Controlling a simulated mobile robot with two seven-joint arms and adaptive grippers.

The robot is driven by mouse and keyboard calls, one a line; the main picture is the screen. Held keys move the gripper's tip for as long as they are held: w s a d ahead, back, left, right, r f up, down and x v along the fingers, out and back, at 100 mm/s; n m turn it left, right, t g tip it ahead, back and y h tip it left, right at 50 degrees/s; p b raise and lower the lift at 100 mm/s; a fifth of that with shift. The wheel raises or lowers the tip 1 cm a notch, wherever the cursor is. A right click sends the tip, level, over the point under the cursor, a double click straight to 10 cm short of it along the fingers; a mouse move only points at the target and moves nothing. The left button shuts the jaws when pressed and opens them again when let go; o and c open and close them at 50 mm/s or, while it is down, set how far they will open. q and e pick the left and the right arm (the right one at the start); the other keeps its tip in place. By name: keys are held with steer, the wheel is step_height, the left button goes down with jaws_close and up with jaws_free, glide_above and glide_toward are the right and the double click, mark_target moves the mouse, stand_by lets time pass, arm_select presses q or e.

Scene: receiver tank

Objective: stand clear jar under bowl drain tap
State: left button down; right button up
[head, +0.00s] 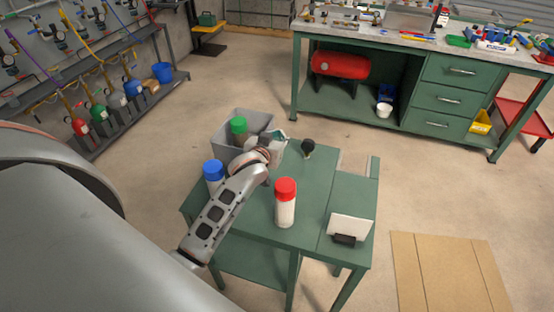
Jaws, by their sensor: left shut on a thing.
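My left gripper (279,143) is over the back of the small green table (262,228), beside the grey bin. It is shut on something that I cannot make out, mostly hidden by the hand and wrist. I cannot pick out the clear jar or the bowl drain tap with certainty. A black round knob (308,146) stands just right of the gripper, apart from it as far as I can see. My right gripper is not in view.
A grey bin (222,147) with a green-capped bottle (239,127), a blue-capped bottle (213,172), a red-capped bottle (285,204) and a white panel (351,228) crowd the table. A green workbench (435,60) holds a red tank (341,64) beneath. Floor between is clear.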

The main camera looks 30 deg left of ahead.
arm_select(q)
step_height(320, 180, down, 5)
steer(key=shift+f+b, duration=0.15)
steer(key=shift+b, duration=0.2)
step_height(320, 180, down, 4)
steer(key=shift+b, duration=0.5)
steer(key=shift+f, duration=0.15)
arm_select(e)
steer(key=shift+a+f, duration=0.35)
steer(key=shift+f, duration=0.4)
arm_select(q)
steer(key=shift+f, duration=0.1)
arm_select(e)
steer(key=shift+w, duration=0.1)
arm_select(q)
steer(key=c, duration=1.5)
jaws_free()
steer(key=shift+f, duration=0.1)
steer(key=shift+o, duration=0.3)
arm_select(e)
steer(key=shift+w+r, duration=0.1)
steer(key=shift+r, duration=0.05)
